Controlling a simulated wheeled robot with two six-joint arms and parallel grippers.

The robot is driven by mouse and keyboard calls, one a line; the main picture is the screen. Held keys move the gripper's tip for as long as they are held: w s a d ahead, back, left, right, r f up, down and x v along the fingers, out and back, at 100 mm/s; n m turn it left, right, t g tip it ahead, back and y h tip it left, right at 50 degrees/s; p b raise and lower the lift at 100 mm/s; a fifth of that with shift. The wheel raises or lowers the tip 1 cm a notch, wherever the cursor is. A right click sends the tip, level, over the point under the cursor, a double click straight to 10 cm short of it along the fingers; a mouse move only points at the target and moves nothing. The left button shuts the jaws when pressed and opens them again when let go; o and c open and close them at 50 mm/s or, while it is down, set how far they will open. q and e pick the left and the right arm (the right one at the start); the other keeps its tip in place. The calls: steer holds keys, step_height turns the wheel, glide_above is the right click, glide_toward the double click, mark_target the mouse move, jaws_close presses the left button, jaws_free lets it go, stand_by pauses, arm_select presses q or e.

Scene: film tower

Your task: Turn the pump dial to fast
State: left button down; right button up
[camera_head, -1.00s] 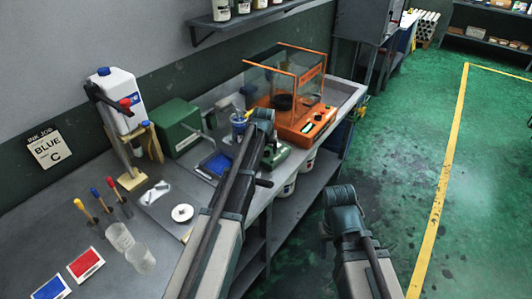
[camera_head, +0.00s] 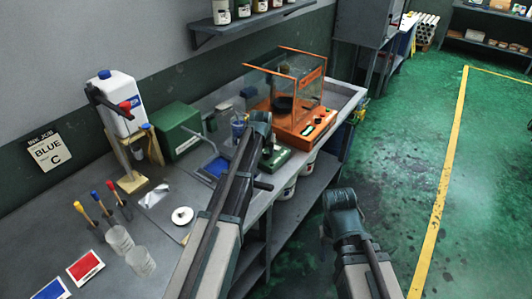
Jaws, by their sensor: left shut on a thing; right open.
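My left gripper (camera_head: 260,121) is over the bench, just in front of the orange machine. It is shut, but its fingertips and what they hold are hidden behind my own arm. The orange machine (camera_head: 312,124) has a clear case on top and small dark controls on its front. A small green device (camera_head: 275,160) stands below my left gripper, partly covered by my arm. I cannot tell which control is the pump dial or read its setting. My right gripper (camera_head: 340,200) is open and empty, over the floor right of the bench.
A cup with blue contents (camera_head: 238,127) stands left of my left gripper, beside a blue tray (camera_head: 216,168). A green box (camera_head: 175,130) and a white bottle (camera_head: 115,100) stand further left. Clear cups (camera_head: 140,262) are near the front.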

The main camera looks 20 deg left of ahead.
arm_select(q)
steer(key=m, duration=0.2)
steer(key=m+h, duration=0.1)
steer(key=m, duration=0.1)
steer(key=m+h, duration=0.1)
steer(key=m, duration=0.1)
steer(key=shift+w+a, duration=0.1)
steer(key=shift+a, duration=0.3)
steer(key=shift+w+a+m+g+h, duration=0.1)
steer(key=shift+m+g+h, duration=0.35)
steer(key=shift+m, duration=0.7)
steer(key=shift+w+a+m+g+h, duration=0.1)
steer(key=shift+m+g+h, duration=0.35)
steer(key=shift+m, duration=0.7)
steer(key=shift+s, duration=0.1)
steer(key=shift+c, duration=2.4)
jaws_free()
steer(key=shift+r, duration=0.1)
steer(key=p+v, duration=1.2)
steer(key=v, duration=0.1)
steer(key=shift+r+p, duration=0.25)
steer(key=shift+p, duration=0.15)
